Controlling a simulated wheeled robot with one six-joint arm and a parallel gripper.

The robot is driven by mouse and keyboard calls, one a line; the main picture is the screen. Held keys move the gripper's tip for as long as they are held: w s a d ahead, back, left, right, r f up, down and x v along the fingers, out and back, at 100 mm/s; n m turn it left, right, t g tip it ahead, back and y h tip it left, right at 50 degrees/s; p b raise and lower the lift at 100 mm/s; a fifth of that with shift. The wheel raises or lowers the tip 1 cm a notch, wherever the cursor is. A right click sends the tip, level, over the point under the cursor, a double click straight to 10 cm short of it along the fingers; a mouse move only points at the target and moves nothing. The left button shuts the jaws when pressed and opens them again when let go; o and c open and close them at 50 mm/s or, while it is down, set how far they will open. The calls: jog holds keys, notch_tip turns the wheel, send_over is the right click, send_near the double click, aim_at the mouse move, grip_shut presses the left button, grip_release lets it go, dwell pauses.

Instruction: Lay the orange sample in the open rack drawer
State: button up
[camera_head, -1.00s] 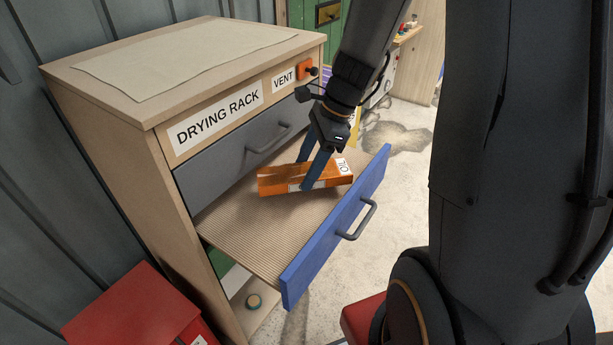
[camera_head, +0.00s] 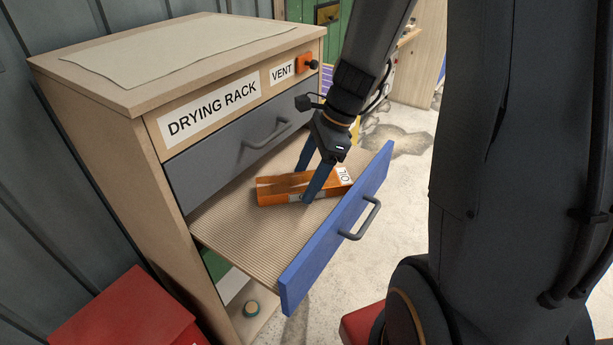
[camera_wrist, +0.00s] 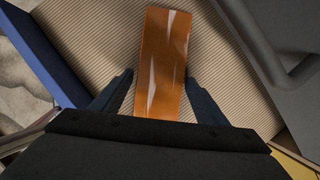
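The orange sample (camera_head: 285,187) is a flat block with a white label end, lying in the open drawer on its ribbed tan floor (camera_head: 245,238). The drawer has a blue front (camera_head: 335,232) with a grey handle. My gripper (camera_head: 305,187) reaches down into the drawer with one blue finger on each side of the sample. In the wrist view the sample (camera_wrist: 163,65) lies between the fingers (camera_wrist: 160,78), with narrow gaps beside it. The fingers look slightly open. The near finger hides part of the sample in the head view.
A grey drawer (camera_head: 225,155) above is shut. A red box (camera_head: 130,312) stands at lower left. Free drawer floor lies left of the sample.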

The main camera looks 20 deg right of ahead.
jog(key=shift+o, duration=0.2)
jog(key=v, duration=1.2)
jog(key=shift+b, duration=0.3)
jog(key=shift+s+r, duration=0.1)
jog(key=shift+r, duration=0.15)
